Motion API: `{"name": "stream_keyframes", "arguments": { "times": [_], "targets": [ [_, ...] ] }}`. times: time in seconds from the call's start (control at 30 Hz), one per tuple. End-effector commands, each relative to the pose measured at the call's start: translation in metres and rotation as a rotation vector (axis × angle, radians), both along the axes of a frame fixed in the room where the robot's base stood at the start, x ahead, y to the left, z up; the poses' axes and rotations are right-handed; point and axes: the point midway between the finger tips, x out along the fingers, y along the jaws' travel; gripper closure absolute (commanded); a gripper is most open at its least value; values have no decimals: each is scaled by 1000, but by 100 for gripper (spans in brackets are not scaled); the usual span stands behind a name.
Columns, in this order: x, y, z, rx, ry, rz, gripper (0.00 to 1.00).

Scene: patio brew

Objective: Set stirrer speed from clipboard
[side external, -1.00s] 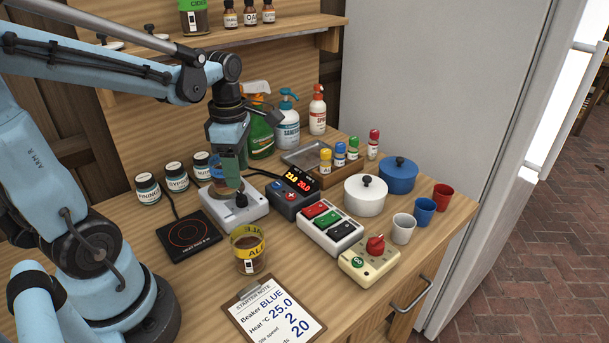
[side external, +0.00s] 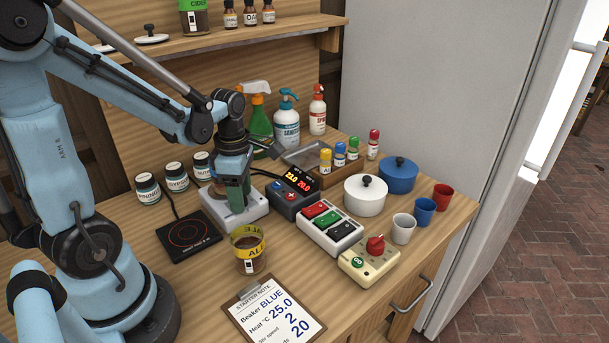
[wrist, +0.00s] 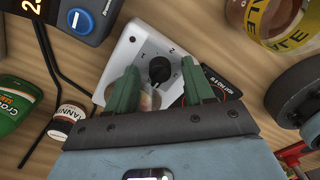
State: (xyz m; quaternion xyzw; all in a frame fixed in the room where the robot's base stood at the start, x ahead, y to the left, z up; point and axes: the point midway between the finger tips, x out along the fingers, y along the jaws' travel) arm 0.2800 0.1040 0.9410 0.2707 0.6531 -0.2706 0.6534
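The white stirrer (side external: 257,207) stands on the table, with a black knob (wrist: 159,69) on its top in the wrist view. A 2 is printed beside the knob; I cannot tell its exact setting. My gripper (wrist: 160,85) is open, its green fingers on either side of the knob with gaps between. In the side view my gripper (side external: 237,205) is low over the stirrer and hides the knob. A jar (wrist: 148,101) on the stirrer is partly hidden by the fingers. The clipboard (side external: 274,311) reads Beaker BLUE, Heat 25.0, Stir speed 2, and 20 below.
A yellow-banded beaker (side external: 248,252) stands in front of the stirrer. A black hot plate (side external: 187,235) is to its left. A display box (side external: 291,192) with red and blue buttons is to its right. Small jars and spray bottles stand behind.

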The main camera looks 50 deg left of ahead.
Motion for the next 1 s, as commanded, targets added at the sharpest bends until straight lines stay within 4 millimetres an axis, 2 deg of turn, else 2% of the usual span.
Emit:
{"name": "stream_keyframes", "arguments": {
  "times": [0.03,0.33,0.67,1.0],
  "targets": [
    [0,0,0,0,0,0,55],
    [0,0,0,0,0,0,100],
    [0,0,0,0,0,-42,100],
    [0,0,0,-1,1,-271,100]
  ]
}}
